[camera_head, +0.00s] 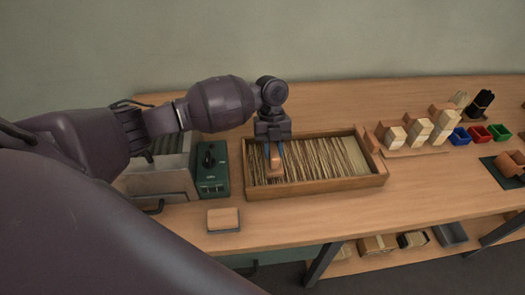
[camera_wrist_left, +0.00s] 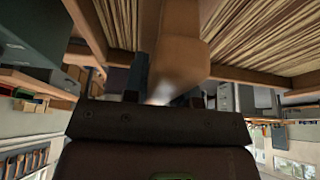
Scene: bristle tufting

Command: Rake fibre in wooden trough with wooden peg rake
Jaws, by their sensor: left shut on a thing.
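The wooden trough (camera_head: 318,190) lies on the bench and holds many thin pale fibres (camera_head: 318,160) lying side by side. My left gripper (camera_head: 274,143) is over the trough's left part, pointing down, and is shut on the wooden peg rake (camera_head: 276,163). The rake's lower end is among or just above the fibres; I cannot tell if it touches. In the left wrist view the rake (camera_wrist_left: 188,40) extends from between the fingers (camera_wrist_left: 165,90) towards the fibres (camera_wrist_left: 255,35). The rake's pegs are hidden. My right gripper is not in view.
A green control box (camera_head: 212,170) and a grey metal machine (camera_head: 160,178) stand left of the trough. A small wooden-topped block (camera_head: 223,219) lies in front. Brush blocks (camera_head: 418,132) and blue, red and green bins (camera_head: 479,133) are to the right. Bench space before the trough is clear.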

